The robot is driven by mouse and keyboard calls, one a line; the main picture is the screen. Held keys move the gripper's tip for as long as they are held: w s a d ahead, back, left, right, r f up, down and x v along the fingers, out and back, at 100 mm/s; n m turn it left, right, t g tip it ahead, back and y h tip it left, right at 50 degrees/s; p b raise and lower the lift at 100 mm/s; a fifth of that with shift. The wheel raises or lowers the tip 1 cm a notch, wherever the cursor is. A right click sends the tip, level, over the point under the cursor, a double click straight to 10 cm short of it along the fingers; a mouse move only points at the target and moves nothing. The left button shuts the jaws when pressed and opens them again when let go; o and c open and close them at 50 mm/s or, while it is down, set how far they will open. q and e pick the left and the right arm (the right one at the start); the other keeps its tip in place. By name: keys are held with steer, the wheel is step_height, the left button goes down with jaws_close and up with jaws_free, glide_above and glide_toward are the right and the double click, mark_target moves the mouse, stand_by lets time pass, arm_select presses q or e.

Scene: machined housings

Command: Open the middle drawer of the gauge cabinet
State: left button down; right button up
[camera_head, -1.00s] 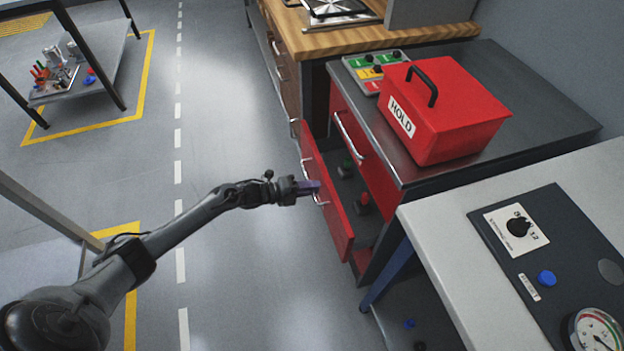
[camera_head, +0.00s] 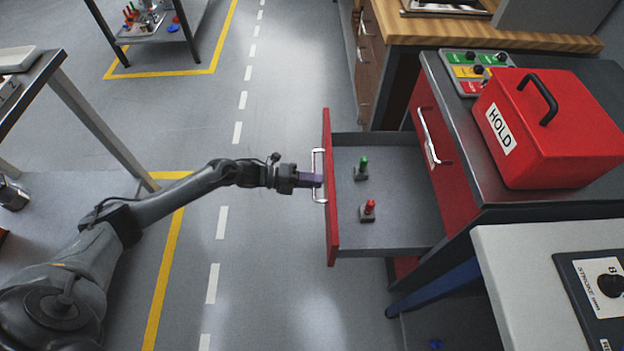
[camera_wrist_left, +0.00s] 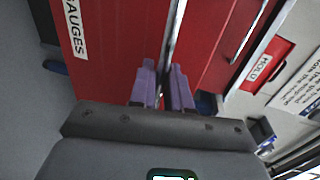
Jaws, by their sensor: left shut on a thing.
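The red gauge cabinet (camera_head: 452,180) stands right of centre in the head view. The drawer (camera_head: 332,225) below its top drawer (camera_head: 425,130) is pulled far out, with its grey inside showing. My left gripper (camera_head: 316,180) is shut on this drawer's silver bar handle (camera_head: 318,160). In the left wrist view, the purple fingers (camera_wrist_left: 166,88) are either side of the handle (camera_wrist_left: 175,30), in front of the red drawer front with a partly visible label reading "AUGES" (camera_wrist_left: 75,28). My right gripper is not in view.
A green-topped piece (camera_head: 362,168) and a red-topped piece (camera_head: 368,211) stand in the drawer. A red HOLD box (camera_head: 550,140) and a button panel (camera_head: 470,70) sit on the cabinet. A light-topped bench (camera_head: 510,260) is at lower right.

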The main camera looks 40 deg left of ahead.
arm_select(q)
steer(key=shift+s, duration=0.1)
steer(key=c, duration=1.3)
jaws_free()
steer(key=shift+c, duration=0.2)
steer(key=p+v, duration=0.3)
steer(key=v, duration=0.7)
steer(key=shift+s+a+p, duration=0.2)
steer(key=shift+a+p, duration=0.1)
steer(key=shift+a, duration=0.05)
